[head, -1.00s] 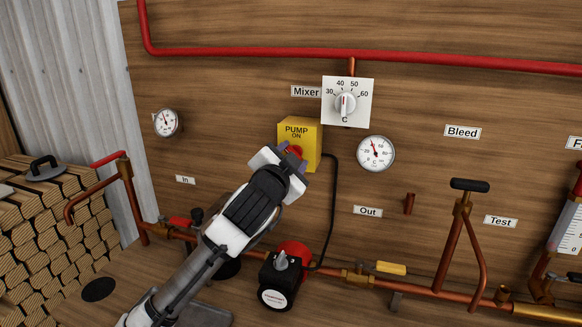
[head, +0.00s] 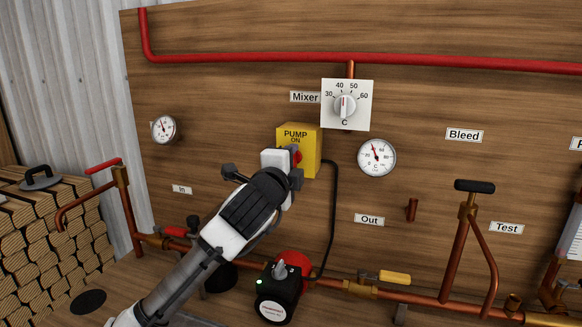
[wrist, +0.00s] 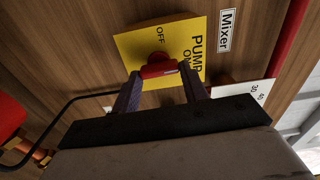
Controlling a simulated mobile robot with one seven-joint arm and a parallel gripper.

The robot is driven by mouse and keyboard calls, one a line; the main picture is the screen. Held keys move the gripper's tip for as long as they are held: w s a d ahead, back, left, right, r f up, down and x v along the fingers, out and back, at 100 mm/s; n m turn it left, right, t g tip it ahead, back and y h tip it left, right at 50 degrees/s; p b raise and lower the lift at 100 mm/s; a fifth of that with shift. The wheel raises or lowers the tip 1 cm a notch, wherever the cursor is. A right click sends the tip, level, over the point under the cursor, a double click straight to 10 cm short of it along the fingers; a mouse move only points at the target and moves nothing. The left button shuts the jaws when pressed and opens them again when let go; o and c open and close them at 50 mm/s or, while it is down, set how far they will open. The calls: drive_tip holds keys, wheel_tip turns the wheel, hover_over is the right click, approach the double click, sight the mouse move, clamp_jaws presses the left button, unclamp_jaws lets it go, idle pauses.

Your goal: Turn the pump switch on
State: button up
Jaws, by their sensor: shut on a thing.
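The pump switch is a yellow box (head: 313,152) on the wooden wall, marked PUMP and ON, with OFF also readable in the wrist view (wrist: 127,47). Its red knob (wrist: 158,66) sits between my two fingers in the wrist view, and a bit of it shows in the head view (head: 298,157). My gripper (wrist: 162,80) is shut on the knob. A pale mark on the knob's bar lies at its right end in the wrist view, toward the ON side. In the head view my gripper (head: 290,170) covers the box's lower left.
A black cable (head: 333,215) runs down to the red and black pump (head: 284,285), which shows a small green light. Copper pipes run below.

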drive_tip(key=shift+m, duration=0.3)
drive_tip(key=o, duration=1)
drive_tip(key=b+v, duration=0.3)
drive_tip(key=v, duration=1.1)
